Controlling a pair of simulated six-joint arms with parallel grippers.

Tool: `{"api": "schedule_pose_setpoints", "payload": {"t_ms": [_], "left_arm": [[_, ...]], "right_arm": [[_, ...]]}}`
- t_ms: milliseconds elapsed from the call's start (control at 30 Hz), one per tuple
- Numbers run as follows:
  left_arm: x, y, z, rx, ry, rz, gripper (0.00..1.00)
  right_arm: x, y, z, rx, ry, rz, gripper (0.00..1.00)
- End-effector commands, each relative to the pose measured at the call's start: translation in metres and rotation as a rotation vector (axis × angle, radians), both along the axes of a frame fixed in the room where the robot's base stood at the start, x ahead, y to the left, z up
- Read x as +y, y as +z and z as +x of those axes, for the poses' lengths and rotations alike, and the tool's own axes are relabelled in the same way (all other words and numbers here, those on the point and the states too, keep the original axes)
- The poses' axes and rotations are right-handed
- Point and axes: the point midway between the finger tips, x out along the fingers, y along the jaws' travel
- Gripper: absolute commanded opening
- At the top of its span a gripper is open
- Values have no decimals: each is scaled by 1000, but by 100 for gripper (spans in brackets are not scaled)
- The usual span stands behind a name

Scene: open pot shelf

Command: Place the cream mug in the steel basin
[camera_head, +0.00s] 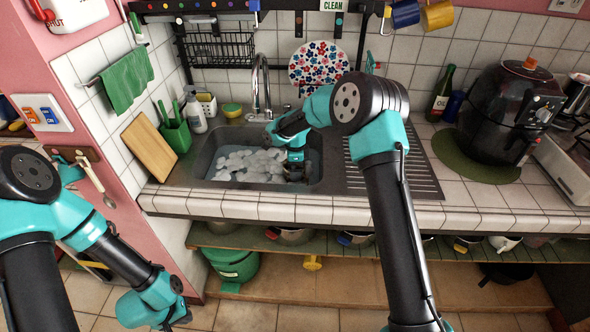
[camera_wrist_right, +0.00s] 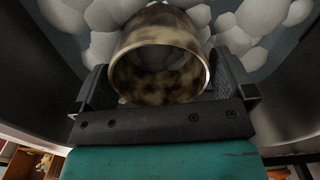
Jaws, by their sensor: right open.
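The steel basin (camera_head: 212,160) is set in the counter and holds water with pale suds. My right arm reaches over it, and my right gripper (camera_head: 296,180) is low at its right side. In the right wrist view, a cream mug (camera_wrist_right: 160,40) with a brown-stained inside lies between the open fingers of the right gripper (camera_wrist_right: 165,88), its mouth facing the camera and suds around it. In the head view I cannot make out the mug clearly. My left gripper (camera_head: 180,318) is low at the bottom left, away from the counter; its finger opening is not clear.
A faucet (camera_head: 262,85) rises behind the basin. A ribbed drainboard (camera_head: 425,180) lies right of it, partly behind my right arm. A green caddy (camera_head: 176,135) and a wooden board (camera_head: 149,148) stand left. An air fryer (camera_head: 510,110) stands at the right.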

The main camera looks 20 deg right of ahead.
Motion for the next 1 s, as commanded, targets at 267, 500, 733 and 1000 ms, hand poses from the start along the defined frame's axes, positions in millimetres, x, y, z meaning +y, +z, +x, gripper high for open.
{"api": "schedule_pose_setpoints", "payload": {"t_ms": [267,500,733,1000], "left_arm": [[0,0,0,0,0,0,0],[0,0,0,0,0,0,0],[0,0,0,0,0,0,0],[0,0,0,0,0,0,0]], "right_arm": [[0,52,1,-4,0,0,100],[0,91,1,-3,-2,0,100],[0,104,0,0,0,0,100],[0,104,0,0,0,0,100]]}}
